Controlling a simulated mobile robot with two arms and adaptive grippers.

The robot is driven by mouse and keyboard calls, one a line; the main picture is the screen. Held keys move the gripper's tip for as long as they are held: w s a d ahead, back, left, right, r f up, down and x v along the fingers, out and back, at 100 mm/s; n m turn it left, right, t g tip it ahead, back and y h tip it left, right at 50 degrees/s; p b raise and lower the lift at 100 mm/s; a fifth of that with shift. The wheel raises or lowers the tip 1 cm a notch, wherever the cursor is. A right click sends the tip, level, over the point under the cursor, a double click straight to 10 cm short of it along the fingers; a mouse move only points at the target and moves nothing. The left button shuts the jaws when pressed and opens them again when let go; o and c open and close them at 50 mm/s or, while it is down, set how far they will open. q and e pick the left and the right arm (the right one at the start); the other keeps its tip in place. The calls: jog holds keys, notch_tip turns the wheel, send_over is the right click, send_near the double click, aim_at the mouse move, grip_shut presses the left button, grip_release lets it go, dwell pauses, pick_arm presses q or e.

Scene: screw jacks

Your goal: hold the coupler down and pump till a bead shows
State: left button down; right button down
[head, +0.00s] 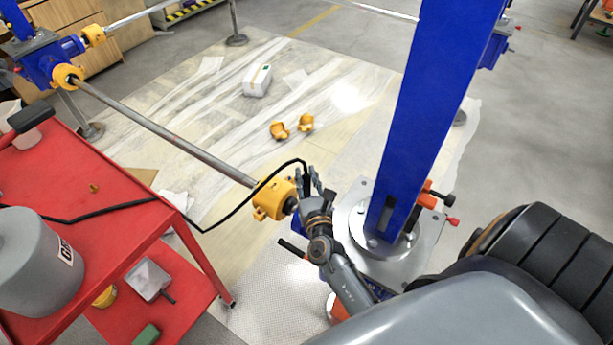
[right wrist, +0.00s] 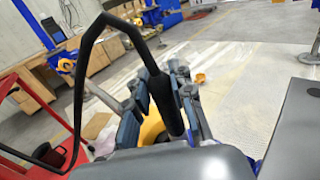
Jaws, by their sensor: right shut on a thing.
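My right gripper (head: 311,186) is shut on the black hose end with its coupler, beside the yellow shaft guard (head: 274,199) at the right end of the long shaft. In the right wrist view its fingers (right wrist: 158,105) close around the thick black hose end (right wrist: 166,100). The coupler's tip and whatever it touches are hidden. No bead of grease can be made out. The black hose (head: 243,205) loops back to the red cart. A grey grease pail (head: 35,262) stands on the cart, and a black-gripped lever (head: 31,119) shows above it. My left gripper is out of view.
The red cart (head: 110,222) fills the lower left; its lower shelf holds small items. A blue column (head: 425,120) on a round base stands right of my gripper. Two yellow guard halves (head: 280,130) and a white box (head: 257,81) lie on the floor sheeting.

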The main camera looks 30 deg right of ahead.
aim_at(33, 126)
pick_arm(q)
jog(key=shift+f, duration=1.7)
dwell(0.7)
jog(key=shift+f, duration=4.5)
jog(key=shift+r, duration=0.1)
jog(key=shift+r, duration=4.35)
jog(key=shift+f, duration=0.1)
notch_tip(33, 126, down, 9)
